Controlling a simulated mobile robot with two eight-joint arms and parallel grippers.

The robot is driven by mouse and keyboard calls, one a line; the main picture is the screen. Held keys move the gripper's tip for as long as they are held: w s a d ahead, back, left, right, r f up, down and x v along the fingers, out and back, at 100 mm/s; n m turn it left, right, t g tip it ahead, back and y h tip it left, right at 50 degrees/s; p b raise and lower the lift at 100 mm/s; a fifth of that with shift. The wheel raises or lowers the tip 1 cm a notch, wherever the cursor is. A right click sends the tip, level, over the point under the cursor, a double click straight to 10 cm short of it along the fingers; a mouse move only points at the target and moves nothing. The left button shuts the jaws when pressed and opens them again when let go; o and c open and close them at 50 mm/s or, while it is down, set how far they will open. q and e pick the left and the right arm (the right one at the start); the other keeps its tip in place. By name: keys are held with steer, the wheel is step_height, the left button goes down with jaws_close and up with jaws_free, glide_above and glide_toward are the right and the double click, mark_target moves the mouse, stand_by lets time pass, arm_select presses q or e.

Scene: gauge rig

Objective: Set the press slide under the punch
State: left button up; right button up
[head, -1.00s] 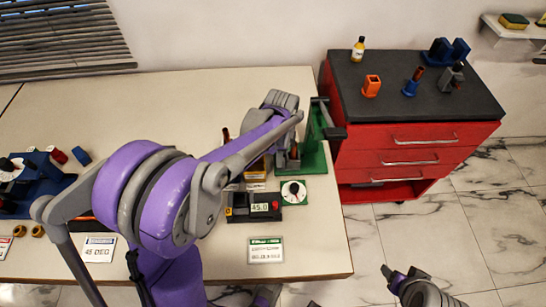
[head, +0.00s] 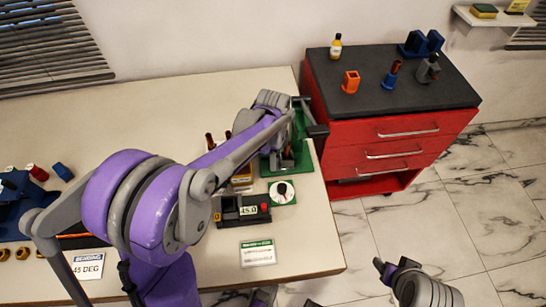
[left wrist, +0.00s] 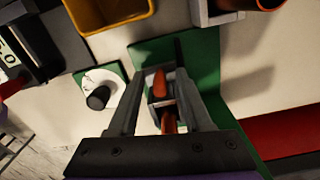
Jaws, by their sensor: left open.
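The green press (head: 272,163) stands at the right end of the table. My left gripper (head: 287,152) is down at it, mostly hidden behind my wrist in the head view. In the left wrist view my left gripper (left wrist: 161,82) is open, one finger on each side of a small grey block with a red-orange piece (left wrist: 160,84), apparently the slide. The block sits over the green base (left wrist: 205,65). I cannot tell whether the fingers touch it. The punch cannot be made out. A grey end of my right arm (head: 408,283) shows at the lower right; its jaws are unclear.
A white dial with a black knob (head: 282,192) and a black readout box (head: 240,210) are close beside the press. A dark lever (head: 317,131) stands at its right. A red drawer cabinet (head: 390,145) adjoins the table. A printed card (head: 257,253) lies in front.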

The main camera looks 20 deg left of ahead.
arm_select(q)
step_height(320, 180, up, 11)
steer(key=shift+f+p, duration=0.2)
steer(key=shift+p, duration=0.3)
steer(key=shift+c, duration=0.6)
steer(key=shift+s+a+f, duration=0.1)
steer(key=shift+s+a, duration=0.1)
steer(key=shift+a, duration=0.05)
steer(key=shift+c, duration=0.8)
steer(key=s+a+n+t+h+b, duration=0.2)
steer(key=s+a+n+t+h, duration=0.1)
steer(key=n+h, duration=0.1)
steer(key=shift+y, duration=0.3)
steer(key=x, duration=0.5)
steer(key=b+x, duration=0.1)
steer(key=x, duration=0.4)
steer(key=shift+w+d+f, duration=0.15)
steer(key=shift+w+f, duration=0.05)
steer(key=shift+w, duration=0.05)
